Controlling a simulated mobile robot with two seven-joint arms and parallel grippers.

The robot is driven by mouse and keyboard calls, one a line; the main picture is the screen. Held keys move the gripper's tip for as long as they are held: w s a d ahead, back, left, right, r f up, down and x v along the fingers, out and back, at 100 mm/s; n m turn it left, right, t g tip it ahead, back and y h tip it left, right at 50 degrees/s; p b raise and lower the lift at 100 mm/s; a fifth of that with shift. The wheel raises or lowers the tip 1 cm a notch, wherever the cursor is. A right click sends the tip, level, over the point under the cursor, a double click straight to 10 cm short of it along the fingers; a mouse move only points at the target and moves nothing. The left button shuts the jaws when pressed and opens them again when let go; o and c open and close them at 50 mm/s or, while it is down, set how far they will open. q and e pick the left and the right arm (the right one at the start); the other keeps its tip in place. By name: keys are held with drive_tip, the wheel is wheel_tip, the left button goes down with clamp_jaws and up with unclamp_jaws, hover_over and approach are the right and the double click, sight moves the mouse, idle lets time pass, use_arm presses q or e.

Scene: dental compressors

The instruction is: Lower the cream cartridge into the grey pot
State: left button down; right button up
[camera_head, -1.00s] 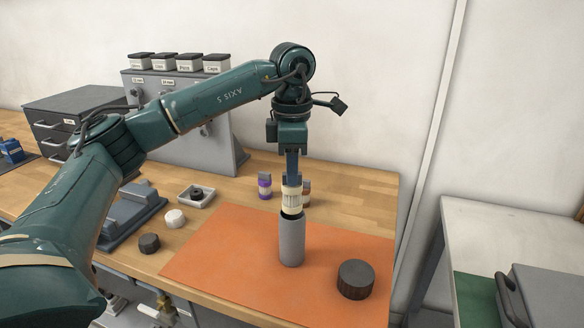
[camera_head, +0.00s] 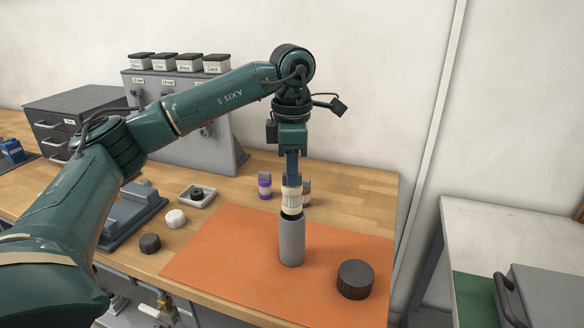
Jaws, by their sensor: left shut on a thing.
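The cream cartridge (camera_head: 291,200) is upright, with ribbed sides and a dark band at its lower end. My left gripper (camera_head: 291,184) points straight down and is shut on its upper part. The grey pot (camera_head: 291,243) is a tall cylinder standing on the orange mat (camera_head: 215,262). The cartridge is directly over the pot, with its lower end at the pot's mouth. I cannot tell whether the lower end is inside the rim. My right gripper is not in view.
A dark ribbed cap (camera_head: 355,279) lies on the mat to the right. A purple-banded cartridge (camera_head: 265,187) stands behind, and another is partly hidden behind the cream one. A white cap (camera_head: 175,218), a black cap (camera_head: 150,243) and a small tray (camera_head: 208,199) are to the left.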

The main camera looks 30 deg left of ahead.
sight(292, 198)
use_arm(q)
drive_tip(key=shift+f, duration=0.2)
idle(0.4)
drive_tip(key=shift+f+b, duration=2.05)
drive_tip(key=shift+f, duration=1.05)
drive_tip(key=c, duration=1.4)
unclamp_jaws()
